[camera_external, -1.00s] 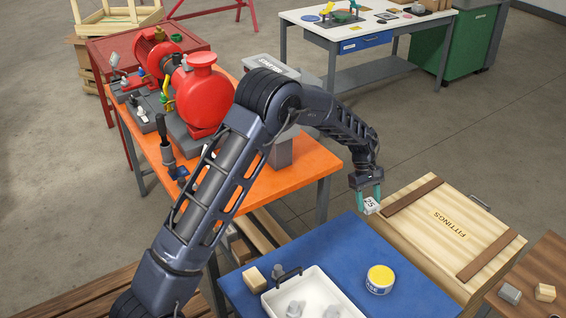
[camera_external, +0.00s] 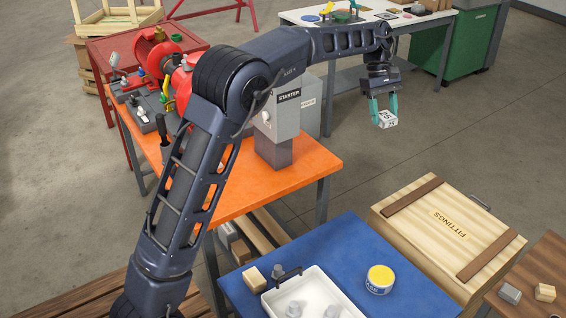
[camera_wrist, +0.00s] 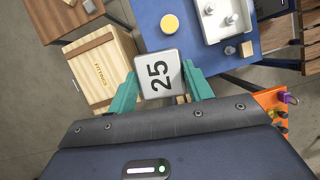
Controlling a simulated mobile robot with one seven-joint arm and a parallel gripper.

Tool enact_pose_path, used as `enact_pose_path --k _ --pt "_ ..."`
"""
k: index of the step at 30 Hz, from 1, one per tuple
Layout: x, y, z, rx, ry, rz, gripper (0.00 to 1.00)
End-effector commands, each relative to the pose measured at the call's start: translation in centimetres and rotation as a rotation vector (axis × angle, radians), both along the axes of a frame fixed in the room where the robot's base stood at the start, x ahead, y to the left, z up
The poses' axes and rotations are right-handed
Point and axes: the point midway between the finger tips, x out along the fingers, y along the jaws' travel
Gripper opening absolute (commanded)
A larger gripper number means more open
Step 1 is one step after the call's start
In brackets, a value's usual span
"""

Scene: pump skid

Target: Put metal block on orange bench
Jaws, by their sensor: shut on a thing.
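The metal block (camera_external: 387,119) is a small pale cube marked "25". My gripper (camera_external: 384,108) has teal fingers and is shut on it, holding it up in the air to the right of the orange bench. In the wrist view the block (camera_wrist: 158,74) sits between the two teal fingertips with its "25" face toward the camera. The orange bench (camera_external: 308,163) stands at the left middle of the outside view, with a bare strip along its front and right edge. A bit of orange shows at the right edge of the wrist view (camera_wrist: 268,98).
A grey starter box (camera_external: 280,115) stands on the orange bench, with red pump parts (camera_external: 183,85) behind my arm. The blue table (camera_external: 345,245) holds a white tray (camera_external: 325,285), a yellow-lidded tin (camera_external: 380,279) and a wooden block (camera_external: 254,279). A fittings crate (camera_external: 450,230) stands to its right.

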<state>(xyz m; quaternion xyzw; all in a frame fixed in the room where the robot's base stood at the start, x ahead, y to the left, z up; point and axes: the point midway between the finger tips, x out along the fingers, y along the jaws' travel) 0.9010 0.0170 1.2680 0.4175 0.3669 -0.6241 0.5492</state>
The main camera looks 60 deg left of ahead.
Motion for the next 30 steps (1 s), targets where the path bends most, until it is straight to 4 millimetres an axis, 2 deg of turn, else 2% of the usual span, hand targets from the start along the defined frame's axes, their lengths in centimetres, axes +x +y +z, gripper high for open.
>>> enact_pose_path --k 1,3,10,17,23,30 --pt "0.0 0.0 1.5 0.001 -0.004 -0.001 0.23" --pt "0.1 0.0 2.9 0.001 -0.002 0.001 0.23" --pt "0.0 0.1 7.4 0.001 -0.002 0.002 0.23" --pt "-1.3 5.0 6.9 0.005 0.000 0.016 0.23" --pt "-3.1 10.3 6.8 0.009 -0.001 0.031 0.23" --pt "-7.2 19.4 6.8 0.013 -0.001 0.058 0.23"
